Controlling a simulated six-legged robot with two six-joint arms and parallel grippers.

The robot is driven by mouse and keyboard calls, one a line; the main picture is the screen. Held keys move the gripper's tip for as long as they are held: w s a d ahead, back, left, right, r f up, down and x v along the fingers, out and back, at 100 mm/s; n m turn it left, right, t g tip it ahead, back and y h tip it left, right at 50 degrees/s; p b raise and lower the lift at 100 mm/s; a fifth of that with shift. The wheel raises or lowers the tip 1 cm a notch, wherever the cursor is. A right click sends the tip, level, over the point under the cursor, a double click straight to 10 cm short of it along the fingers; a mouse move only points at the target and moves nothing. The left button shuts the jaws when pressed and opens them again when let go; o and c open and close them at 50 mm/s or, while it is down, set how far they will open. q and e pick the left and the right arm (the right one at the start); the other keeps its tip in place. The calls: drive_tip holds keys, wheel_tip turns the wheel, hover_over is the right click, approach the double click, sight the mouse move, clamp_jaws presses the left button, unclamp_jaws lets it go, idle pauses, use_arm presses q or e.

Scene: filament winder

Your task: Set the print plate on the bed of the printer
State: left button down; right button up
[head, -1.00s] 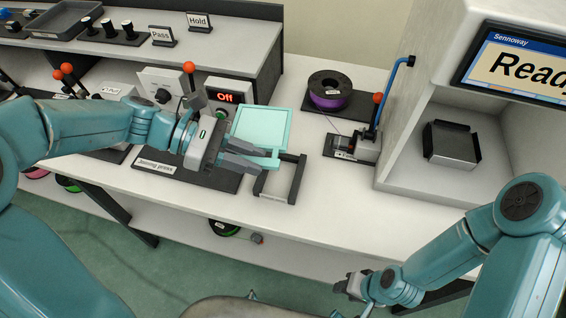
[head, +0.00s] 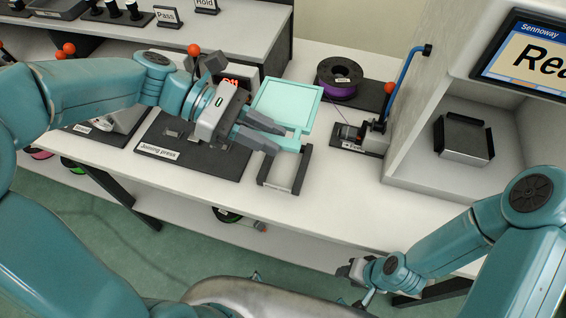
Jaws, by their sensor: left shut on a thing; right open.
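The print plate (head: 287,105) is a pale turquoise square with a short tab. My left gripper (head: 272,138) is shut on the plate's near edge and tab. The plate is over or just above a dark U-shaped holder (head: 283,183) on the table; I cannot tell if they touch. The printer (head: 434,193) stands at the right with an open chamber. My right gripper (head: 358,273) is open and empty, low in front of the table.
A purple spool (head: 340,77) and a small feed device (head: 366,138) with a red-knobbed lever stand between plate and printer. The joining press base (head: 188,150) lies left. The printer's screen (head: 530,60) overhangs the chamber. The table front (head: 345,205) is clear.

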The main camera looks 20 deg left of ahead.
use_arm(q)
drive_tip(key=shift+f+b, duration=0.45)
drive_tip(key=shift+f, duration=9.2)
drive_tip(key=shift+s, duration=0.1)
drive_tip(key=c, duration=0.9)
unclamp_jaws()
drive_tip(key=shift+f, duration=0.2)
drive_tip(key=v, duration=0.8)
drive_tip(key=b+v, duration=0.1)
drive_tip(key=v, duration=0.7)
drive_tip(key=shift+a+r+b, duration=0.1)
drive_tip(key=shift+a+b, duration=0.1)
drive_tip(key=shift+b, duration=0.1)
